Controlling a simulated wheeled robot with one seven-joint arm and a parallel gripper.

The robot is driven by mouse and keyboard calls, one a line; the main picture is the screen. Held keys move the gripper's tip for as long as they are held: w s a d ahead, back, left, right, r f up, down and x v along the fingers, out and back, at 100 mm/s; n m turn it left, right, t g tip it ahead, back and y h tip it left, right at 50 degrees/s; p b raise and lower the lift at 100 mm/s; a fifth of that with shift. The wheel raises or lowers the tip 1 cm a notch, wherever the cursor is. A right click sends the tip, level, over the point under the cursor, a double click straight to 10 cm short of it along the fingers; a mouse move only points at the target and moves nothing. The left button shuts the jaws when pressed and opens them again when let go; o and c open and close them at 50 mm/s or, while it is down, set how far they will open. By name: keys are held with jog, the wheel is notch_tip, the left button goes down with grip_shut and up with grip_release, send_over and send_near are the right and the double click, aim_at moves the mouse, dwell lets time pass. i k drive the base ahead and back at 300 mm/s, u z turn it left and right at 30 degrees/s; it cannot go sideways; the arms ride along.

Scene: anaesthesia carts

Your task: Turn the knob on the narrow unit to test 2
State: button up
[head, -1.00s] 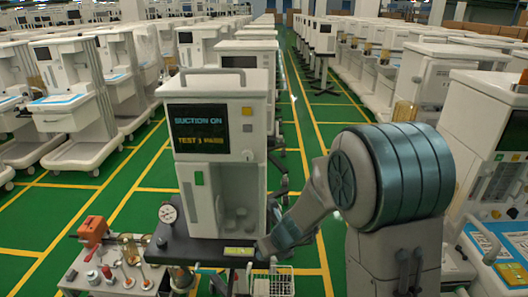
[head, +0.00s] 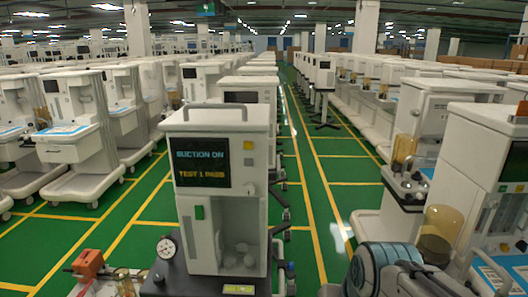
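The narrow unit (head: 222,122) stands upright in the middle of the head view, a white cabinet with a handle on top. Its dark screen (head: 201,162) reads "SUCTION ON" and what looks like "TEST 1 PASS". My gripper is out of view. Only part of my arm shows at the bottom right, apart from the unit's front.
A round gauge (head: 166,247) sits at the unit's lower left. An orange-red block (head: 88,264) stands on a cart at bottom left. A larger machine with an amber canister (head: 440,236) stands close at right. Green floor aisles run on both sides.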

aim_at(249, 189)
jog(key=k, duration=0.5)
jog(key=z, duration=1.55)
jog(key=i, duration=1.1)
jog(key=u, duration=2.5)
